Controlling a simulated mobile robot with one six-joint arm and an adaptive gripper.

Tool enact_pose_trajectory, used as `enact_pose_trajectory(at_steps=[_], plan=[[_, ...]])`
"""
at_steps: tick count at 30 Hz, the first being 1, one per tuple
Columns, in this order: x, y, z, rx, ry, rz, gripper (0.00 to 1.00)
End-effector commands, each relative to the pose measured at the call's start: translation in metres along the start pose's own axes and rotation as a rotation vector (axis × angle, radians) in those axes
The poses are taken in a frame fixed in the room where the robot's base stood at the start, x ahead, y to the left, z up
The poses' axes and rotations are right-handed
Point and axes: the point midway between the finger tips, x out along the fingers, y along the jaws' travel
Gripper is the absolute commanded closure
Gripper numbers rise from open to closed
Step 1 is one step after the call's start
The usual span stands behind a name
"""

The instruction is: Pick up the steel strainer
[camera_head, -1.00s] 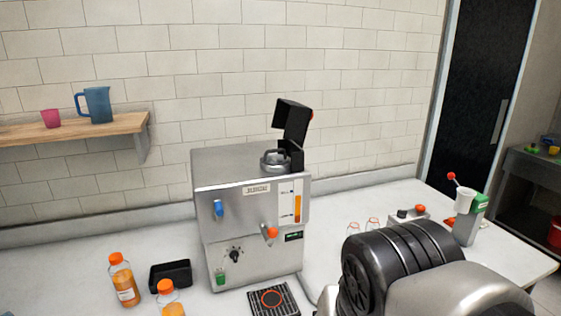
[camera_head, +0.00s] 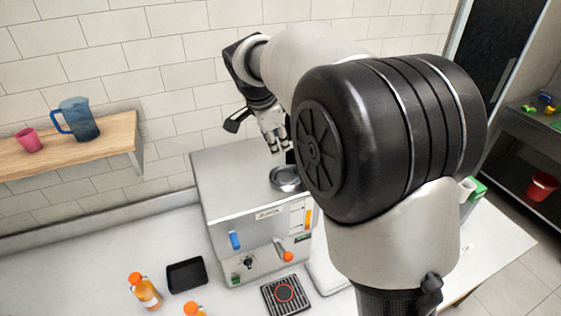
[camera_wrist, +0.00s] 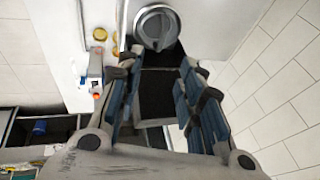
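The steel strainer (camera_head: 286,179) appears as a round metal piece in the top opening of the juicer (camera_head: 232,185); my arm partly covers that area in the head view. In the wrist view, the round steel piece (camera_wrist: 157,27) lies ahead of the fingers at the top centre. My gripper (camera_head: 274,143) is above the juicer's top, apart from the strainer. In the wrist view my gripper (camera_wrist: 160,82) is open, with nothing held. The dark raised lid (camera_wrist: 157,95) shows between and beyond the fingers.
A shelf (camera_head: 100,142) at left holds a blue jug (camera_head: 76,120) and a pink cup (camera_head: 29,140). Juice bottles (camera_head: 145,291) and a black tray (camera_head: 187,275) stand left of the juicer. The tiled wall is close behind. My arm hides much of the right counter.

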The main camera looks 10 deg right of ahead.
Motion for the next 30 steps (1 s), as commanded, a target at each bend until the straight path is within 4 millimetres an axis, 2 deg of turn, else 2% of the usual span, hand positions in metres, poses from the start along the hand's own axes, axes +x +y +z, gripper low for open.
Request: enact_pose_trajectory(at_steps=[3,12,16,22,30], plan=[[0.027,0.002,0.000,-0.002,0.000,0.007,0.66],[0.089,0.002,0.000,-0.002,-0.001,0.005,0.66],[0.105,0.001,0.000,-0.002,-0.001,0.003,0.66],[0.117,0.001,-0.001,-0.002,-0.001,0.003,0.66],[0.155,-0.003,-0.002,-0.001,-0.001,0.002,0.66]])
